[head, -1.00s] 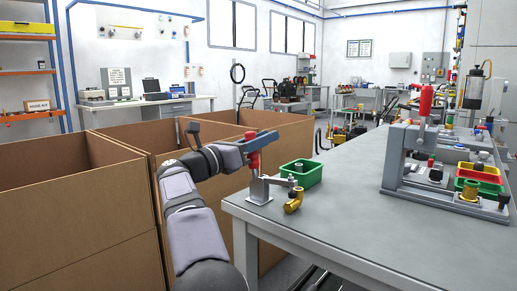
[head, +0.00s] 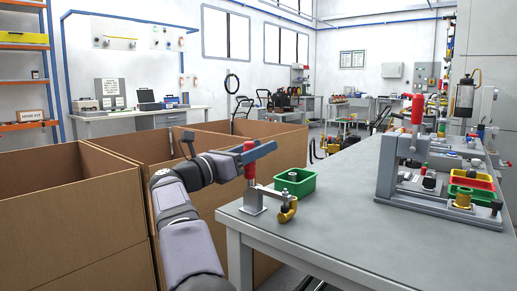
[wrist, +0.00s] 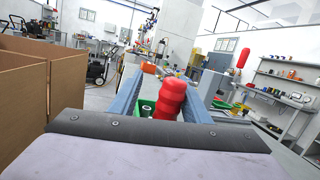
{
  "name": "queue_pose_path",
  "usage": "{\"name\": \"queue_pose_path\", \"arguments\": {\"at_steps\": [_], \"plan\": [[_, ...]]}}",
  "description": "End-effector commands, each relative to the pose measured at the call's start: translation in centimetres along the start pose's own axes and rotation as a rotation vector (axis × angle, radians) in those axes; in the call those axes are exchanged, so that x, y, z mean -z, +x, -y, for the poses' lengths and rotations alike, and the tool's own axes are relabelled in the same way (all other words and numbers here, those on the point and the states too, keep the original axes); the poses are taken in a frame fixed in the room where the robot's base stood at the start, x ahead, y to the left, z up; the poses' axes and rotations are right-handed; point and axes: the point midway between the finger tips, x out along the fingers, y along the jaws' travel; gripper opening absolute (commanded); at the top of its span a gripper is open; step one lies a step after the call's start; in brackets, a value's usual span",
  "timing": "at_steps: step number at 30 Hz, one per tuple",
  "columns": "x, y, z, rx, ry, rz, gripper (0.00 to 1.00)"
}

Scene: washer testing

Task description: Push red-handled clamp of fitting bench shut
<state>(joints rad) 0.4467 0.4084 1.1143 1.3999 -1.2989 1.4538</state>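A clamp with a red handle (head: 249,164) stands at the near left corner of the grey bench (head: 335,215). Its handle is upright above a grey base (head: 253,205), and its arm reaches right over a brass elbow fitting (head: 286,212). I cannot tell if the arm tip touches the fitting. My gripper (head: 262,151) is at the top of the handle. In the wrist view, the red handle (wrist: 170,100) shows between my two blue-grey fingers, with a gap on its left. The fingers are apart, and the handle's lower part is hidden there.
A green bin (head: 296,188) stands just behind the fitting. Tall cardboard boxes (head: 70,215) stand left of the bench. The bench between clamp and fixture is clear.

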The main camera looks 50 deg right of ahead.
Motion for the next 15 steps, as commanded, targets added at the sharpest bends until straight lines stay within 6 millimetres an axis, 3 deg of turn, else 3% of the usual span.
{"name": "queue_pose_path", "arguments": {"at_steps": [15], "plan": [[0.0,-6.1,-0.2,-0.006,-0.001,-0.001,0.42]]}}
